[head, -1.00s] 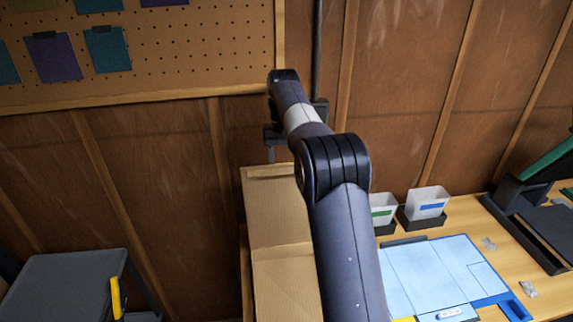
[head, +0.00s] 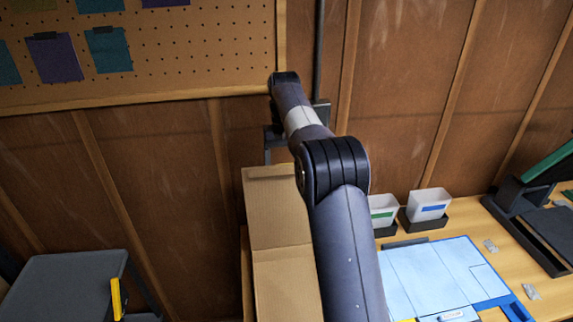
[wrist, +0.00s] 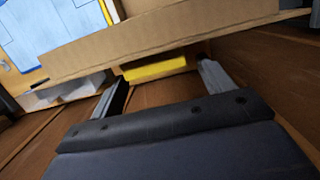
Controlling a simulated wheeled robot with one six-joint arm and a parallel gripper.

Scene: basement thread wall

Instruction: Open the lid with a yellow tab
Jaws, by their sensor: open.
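A yellow tab (wrist: 155,68) shows in the wrist view, just under the edge of a cardboard panel (wrist: 165,30). It lies between the two fingers of my open gripper (wrist: 160,80), beyond their tips or level with them; I cannot tell which. No contact is visible. In the head view the cardboard box (head: 279,220) stands below the wall, its top panel creased across, and this tab is not visible. My gripper (head: 275,150) is partly hidden behind my arm there, at the far end of the cardboard.
A dark grey box (head: 65,285) with a yellow strip (head: 116,298) stands at lower left. A workbench (head: 500,240) at right holds a light blue mat (head: 440,270) and two white bins (head: 428,203). The wooden wall (head: 170,150) is close behind my gripper.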

